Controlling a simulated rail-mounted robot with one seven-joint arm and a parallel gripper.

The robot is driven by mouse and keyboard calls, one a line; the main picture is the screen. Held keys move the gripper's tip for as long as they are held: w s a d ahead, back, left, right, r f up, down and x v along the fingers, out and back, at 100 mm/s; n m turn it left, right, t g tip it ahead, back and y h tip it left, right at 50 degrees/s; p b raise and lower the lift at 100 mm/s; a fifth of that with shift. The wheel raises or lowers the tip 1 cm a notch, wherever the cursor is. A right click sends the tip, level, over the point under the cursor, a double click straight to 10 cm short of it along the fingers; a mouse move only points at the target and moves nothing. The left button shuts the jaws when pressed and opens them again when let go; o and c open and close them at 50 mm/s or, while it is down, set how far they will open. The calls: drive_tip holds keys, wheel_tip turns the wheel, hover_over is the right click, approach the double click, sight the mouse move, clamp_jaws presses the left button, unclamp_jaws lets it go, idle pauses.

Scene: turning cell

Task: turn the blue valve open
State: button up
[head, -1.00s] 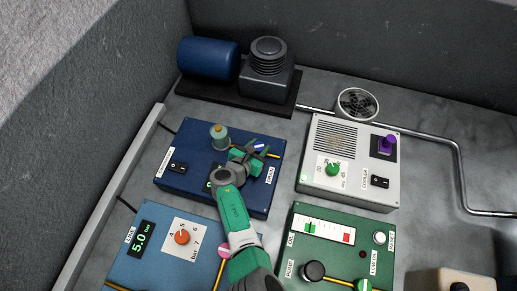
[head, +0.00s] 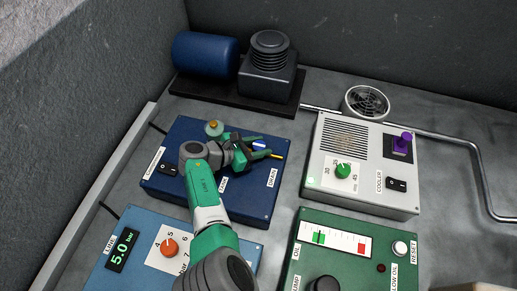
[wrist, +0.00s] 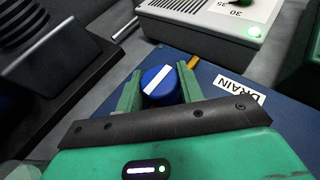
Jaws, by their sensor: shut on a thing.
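The blue valve (wrist: 162,84) is a round blue knob with a white stripe across its top, on the navy box (head: 249,205) beside the DRAIN label. In the wrist view it sits between the two green fingers of my gripper (wrist: 160,92), which is shut on it. The stripe slants from lower left to upper right there, roughly toward the short yellow pipe (wrist: 192,63). In the head view my gripper (head: 258,148) reaches over the navy box from the left, and its fingers partly hide the valve.
A brass-topped fitting (head: 214,129) and a black switch (head: 168,168) are near my wrist on the navy box. The grey cooler box (head: 345,188) stands to the right, the green oil panel (head: 345,265) in front, the blue line panel (head: 140,225) at lower left.

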sight(256, 146)
idle(0.3)
drive_tip(key=o, duration=1)
drive_tip(key=shift+d, duration=0.1)
drive_tip(key=p+v, duration=0.4)
drive_tip(key=v, duration=0.3)
drive_tip(key=shift+w+d+r, duration=0.1)
drive_tip(key=shift+s+a, duration=0.25)
drive_tip(key=shift+a, duration=0.25)
